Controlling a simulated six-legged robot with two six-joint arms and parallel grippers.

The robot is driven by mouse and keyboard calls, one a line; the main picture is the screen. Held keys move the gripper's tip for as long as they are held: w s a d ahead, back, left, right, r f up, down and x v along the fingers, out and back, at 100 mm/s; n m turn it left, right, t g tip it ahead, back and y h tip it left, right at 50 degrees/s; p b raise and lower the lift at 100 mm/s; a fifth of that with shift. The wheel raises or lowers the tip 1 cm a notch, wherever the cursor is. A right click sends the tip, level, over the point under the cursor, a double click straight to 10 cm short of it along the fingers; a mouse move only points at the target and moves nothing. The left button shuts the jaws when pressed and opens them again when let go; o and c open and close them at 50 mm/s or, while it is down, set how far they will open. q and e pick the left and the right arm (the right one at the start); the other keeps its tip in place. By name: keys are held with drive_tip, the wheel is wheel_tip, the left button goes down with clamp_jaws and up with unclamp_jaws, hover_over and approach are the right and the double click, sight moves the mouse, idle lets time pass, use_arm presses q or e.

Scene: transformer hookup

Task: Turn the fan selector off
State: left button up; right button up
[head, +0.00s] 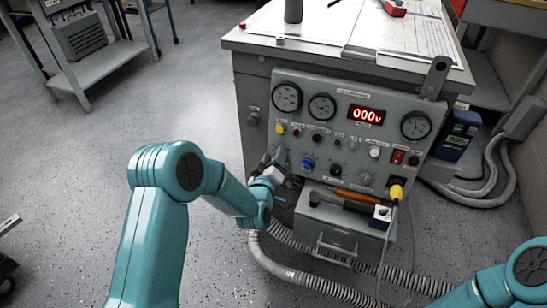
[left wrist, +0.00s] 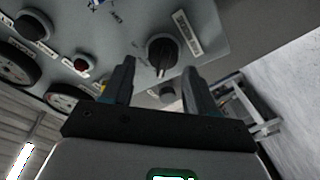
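The grey control panel (head: 345,118) of the cabinet carries several knobs, gauges and a red display reading 000. In the left wrist view a black rotary knob (left wrist: 162,52) with a light pointer mark sits just ahead of my fingers, roughly between their tips. Its label is too blurred to read, so I cannot tell if it is the fan selector. My left gripper (head: 271,163) is at the panel's lower left; it also shows in the left wrist view (left wrist: 158,78), open, with nothing held. In the head view it hides part of the panel there. My right gripper is not in view.
A blue knob (head: 307,163) and a black knob (head: 336,170) sit right of my left gripper. Below is a drawer box (head: 338,236) with an orange-handled tool (head: 358,196) on top. Ribbed hoses (head: 300,276) lie on the floor. A cart (head: 92,60) stands at left.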

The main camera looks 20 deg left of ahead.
use_arm(q)
drive_tip(key=s+d+p, duration=0.1)
drive_tip(key=s+p, duration=0.1)
drive_tip(key=s, duration=1.4)
drive_tip(key=shift+s+d+r, duration=0.15)
drive_tip(key=shift+d+r, duration=0.05)
drive_tip(key=shift+r, duration=0.25)
